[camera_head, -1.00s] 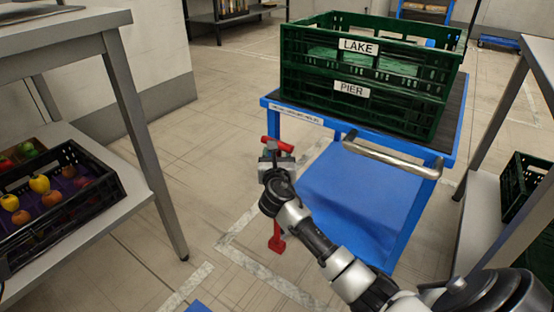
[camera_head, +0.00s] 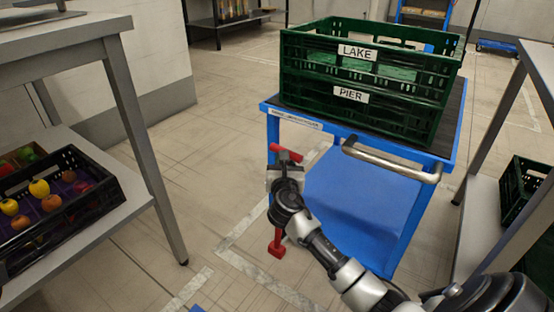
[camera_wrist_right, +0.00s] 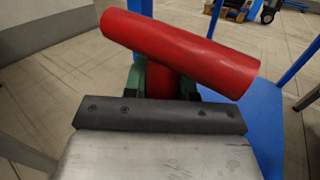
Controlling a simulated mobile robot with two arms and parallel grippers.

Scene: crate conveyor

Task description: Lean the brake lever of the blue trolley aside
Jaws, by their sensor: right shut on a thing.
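The blue trolley (camera_head: 360,196) stands right of centre, with a grey push handle (camera_head: 392,161) at its near end. The red brake lever shows its T-shaped top (camera_head: 286,153) beside the trolley's near left corner and its red foot (camera_head: 276,246) near the floor. The lever tilts slightly to the right. My right gripper (camera_head: 284,172) is shut on the lever just below the crossbar and hides part of the stem. In the right wrist view the red crossbar (camera_wrist_right: 180,52) lies slanted beyond the jaws. My left gripper is not in view.
Two stacked green crates, labelled LAKE (camera_head: 318,46) and PIER (camera_head: 318,92), sit on the trolley. A shelf with a black fruit crate (camera_head: 98,208) stands at left. Another table (camera_head: 530,70) stands at right. Open floor lies left of the lever.

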